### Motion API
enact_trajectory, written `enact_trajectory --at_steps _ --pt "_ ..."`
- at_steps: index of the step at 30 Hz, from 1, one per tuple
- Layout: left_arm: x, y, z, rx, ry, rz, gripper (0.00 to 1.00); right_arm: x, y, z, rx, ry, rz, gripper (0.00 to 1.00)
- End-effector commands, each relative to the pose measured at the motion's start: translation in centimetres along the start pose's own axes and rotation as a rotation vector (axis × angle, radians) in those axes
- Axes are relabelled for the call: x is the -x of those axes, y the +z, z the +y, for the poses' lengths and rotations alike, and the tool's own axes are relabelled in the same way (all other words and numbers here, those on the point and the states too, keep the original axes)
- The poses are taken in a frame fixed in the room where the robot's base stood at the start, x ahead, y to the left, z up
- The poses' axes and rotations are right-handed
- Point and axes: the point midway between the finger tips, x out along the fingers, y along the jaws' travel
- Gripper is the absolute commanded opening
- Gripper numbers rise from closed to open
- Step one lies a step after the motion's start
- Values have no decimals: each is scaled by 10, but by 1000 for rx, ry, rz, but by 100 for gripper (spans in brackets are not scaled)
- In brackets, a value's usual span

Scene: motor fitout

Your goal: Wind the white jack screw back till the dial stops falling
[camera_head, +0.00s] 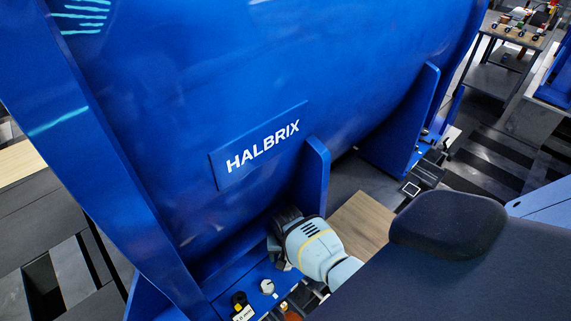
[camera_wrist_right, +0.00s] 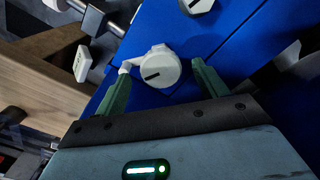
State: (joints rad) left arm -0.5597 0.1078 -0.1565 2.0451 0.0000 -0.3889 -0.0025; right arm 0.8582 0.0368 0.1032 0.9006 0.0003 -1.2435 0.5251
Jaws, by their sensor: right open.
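In the right wrist view a round white knob with a black line on its face, seemingly the jack screw head (camera_wrist_right: 160,66), stands on a blue plate. A small white lug sticks out at its left. My right gripper (camera_wrist_right: 160,74) is open, its two green fingers on either side of the knob; I cannot tell whether they touch it. In the head view the right gripper (camera_head: 283,240) is at the foot of the blue motor (camera_head: 340,80), its fingertips hidden. A white knob (camera_head: 267,286) shows left of it. No readable dial shows. My left gripper is not in view.
A second white knob (camera_wrist_right: 197,4) sits beyond the first on the blue plate. A metal rod (camera_wrist_right: 95,18) and a small white tag (camera_wrist_right: 82,63) lie at left in the wrist view. A black knob (camera_head: 239,299) with a label stands at the motor's foot. A blue upright rib (camera_head: 313,175) rises beside the gripper.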

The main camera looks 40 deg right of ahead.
Motion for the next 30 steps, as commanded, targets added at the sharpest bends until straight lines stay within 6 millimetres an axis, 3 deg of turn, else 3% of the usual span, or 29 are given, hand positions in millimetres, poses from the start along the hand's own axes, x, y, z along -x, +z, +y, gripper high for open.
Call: enact_trajectory --at_steps 5,15,25,30 --pt "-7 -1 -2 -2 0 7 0 -17 0 0 0 1 -1 72" --pt "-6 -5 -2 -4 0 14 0 -19 -1 0 0 0 1 72" --pt "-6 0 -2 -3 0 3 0 -19 0 0 0 0 1 29" --pt "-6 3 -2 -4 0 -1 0 -19 0 0 6 0 1 27"
